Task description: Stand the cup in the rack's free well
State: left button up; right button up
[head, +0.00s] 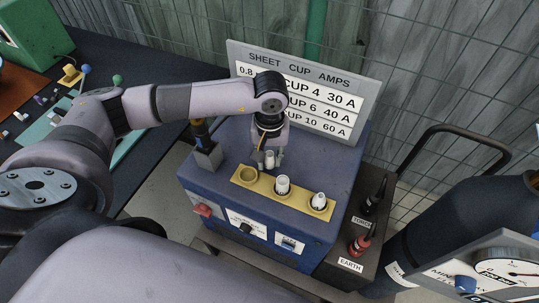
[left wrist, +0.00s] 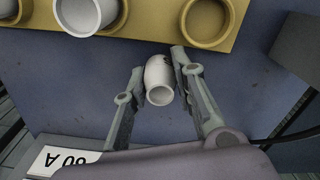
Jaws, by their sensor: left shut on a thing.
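My left gripper (head: 266,160) is shut on a small white cup (head: 270,160), just behind the yellow rack (head: 263,190). The left wrist view shows this cup (left wrist: 158,84) between the two fingers (left wrist: 158,88), with its open end facing the camera and part of a dark mark on its side. The rack's left well (head: 243,174) is empty; it also shows in the left wrist view (left wrist: 207,20). White cups stand in the middle well (head: 283,184) and the right well (head: 318,201). My right gripper is not in view.
The rack sits on a blue machine (head: 225,208). A sign (head: 318,90) reading SHEET, CUP, AMPS stands behind it, close to my left wrist. A grey holder (head: 207,156) stands left of the rack. A dark cylinder (head: 450,225) is at the right.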

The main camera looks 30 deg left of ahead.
pick_arm(q)
jog(key=shift+f, duration=0.3)
jog(key=shift+f, duration=0.2)
jog(key=o, duration=0.7)
jog(key=shift+c, duration=0.2)
jog(key=shift+r, duration=0.1)
